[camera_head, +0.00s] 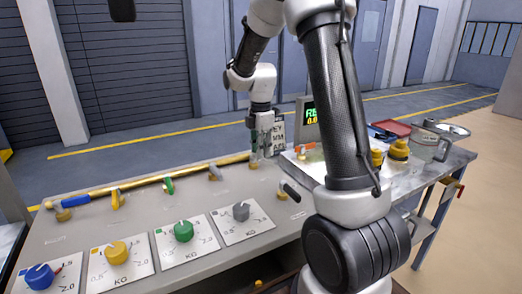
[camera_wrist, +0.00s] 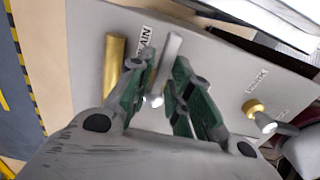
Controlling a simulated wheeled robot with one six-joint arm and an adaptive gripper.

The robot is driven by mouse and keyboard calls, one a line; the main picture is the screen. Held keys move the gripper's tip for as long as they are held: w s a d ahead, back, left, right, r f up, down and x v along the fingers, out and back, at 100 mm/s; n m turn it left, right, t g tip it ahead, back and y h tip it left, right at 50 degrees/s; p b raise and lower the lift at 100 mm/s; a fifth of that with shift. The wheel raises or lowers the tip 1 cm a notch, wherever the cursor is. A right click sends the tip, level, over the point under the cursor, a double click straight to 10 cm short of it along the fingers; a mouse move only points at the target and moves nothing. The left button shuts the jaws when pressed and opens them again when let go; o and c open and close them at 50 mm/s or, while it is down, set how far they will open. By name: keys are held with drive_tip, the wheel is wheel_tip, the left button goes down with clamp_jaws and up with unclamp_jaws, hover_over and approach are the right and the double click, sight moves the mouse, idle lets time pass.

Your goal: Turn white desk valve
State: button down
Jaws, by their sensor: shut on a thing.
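The white valve handle (camera_wrist: 168,60) is a pale upright lever, seen in the wrist view between my two green-padded fingers beside a label ending in "AIN". My gripper (camera_wrist: 156,85) is shut on it. In the head view my gripper (camera_head: 264,148) points down at the right end of the brass pipe (camera_head: 150,180) on the desk and hides most of the handle there. Blue (camera_head: 74,198), yellow (camera_head: 116,197) and green (camera_head: 168,185) valve handles stand along the pipe to the left.
Several coloured dials, such as the green knob (camera_head: 183,231), sit on white cards at the desk front. A dark, pale-ended lever (camera_head: 290,189) stands right of my gripper.

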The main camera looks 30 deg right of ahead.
drive_tip(key=c, duration=1.5)
unclamp_jaws()
drive_tip(key=shift+r, duration=0.1)
wheel_tip(320, 180, up, 12)
